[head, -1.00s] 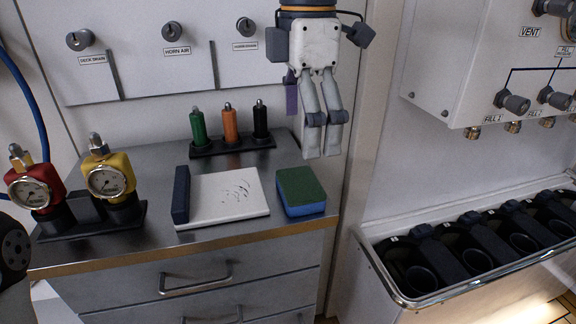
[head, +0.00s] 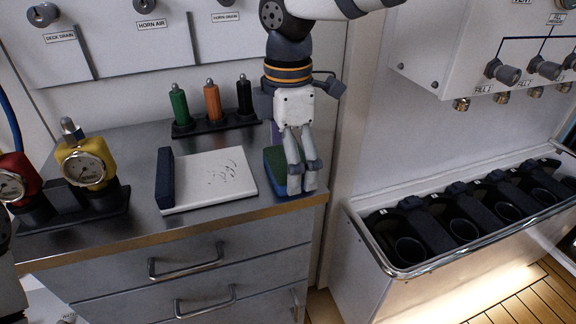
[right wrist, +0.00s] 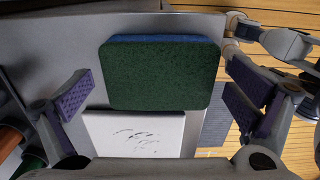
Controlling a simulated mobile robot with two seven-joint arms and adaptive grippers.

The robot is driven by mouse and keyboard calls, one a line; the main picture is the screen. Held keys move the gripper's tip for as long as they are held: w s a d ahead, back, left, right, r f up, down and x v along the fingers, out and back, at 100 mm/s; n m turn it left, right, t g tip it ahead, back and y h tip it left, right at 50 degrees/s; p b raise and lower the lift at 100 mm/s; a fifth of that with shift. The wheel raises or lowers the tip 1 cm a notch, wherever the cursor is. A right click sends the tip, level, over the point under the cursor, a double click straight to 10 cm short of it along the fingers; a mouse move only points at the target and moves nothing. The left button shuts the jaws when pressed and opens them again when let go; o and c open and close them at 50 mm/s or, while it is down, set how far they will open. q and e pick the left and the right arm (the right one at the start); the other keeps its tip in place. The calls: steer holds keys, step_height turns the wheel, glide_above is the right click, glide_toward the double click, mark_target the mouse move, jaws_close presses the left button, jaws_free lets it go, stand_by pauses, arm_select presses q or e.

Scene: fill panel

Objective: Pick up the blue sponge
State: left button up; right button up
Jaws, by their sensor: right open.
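The blue sponge (head: 272,163) has a green top layer and lies flat near the right front corner of the grey counter (head: 110,227). My right gripper (head: 301,190) hangs pointing down over it, and its fingers hide the sponge's right part in the head view. In the right wrist view the sponge (right wrist: 160,75) shows its green face between the two open, purple-padded fingers (right wrist: 160,97), with a gap on each side. Nothing is held. My left gripper is not in view.
A white board with a dark bar (head: 208,180) lies just left of the sponge. Behind stand green, orange and black cylinders (head: 212,103) in a rack. Gauges (head: 85,168) stand at left. A bin with dark holders (head: 345,207) is at right, past a gap.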

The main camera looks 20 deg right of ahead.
steer(key=c, duration=0.7)
steer(key=shift+c, duration=0.2)
steer(key=shift+r, duration=0.2)
step_height(320, 180, up, 2)
steer(key=shift+w+r, duration=0.1)
steer(key=shift+r, duration=0.1)
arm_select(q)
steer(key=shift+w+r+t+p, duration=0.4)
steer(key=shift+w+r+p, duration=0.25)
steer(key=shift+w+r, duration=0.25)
arm_select(e)
steer(key=s+a+r, duration=0.1)
steer(key=s+r, duration=0.9)
steer(key=s, duration=0.4)
steer(key=shift+a+r, duration=0.15)
steer(key=shift+a, duration=0.1)
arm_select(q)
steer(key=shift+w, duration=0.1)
arm_select(e)
steer(key=shift+c, duration=0.5)
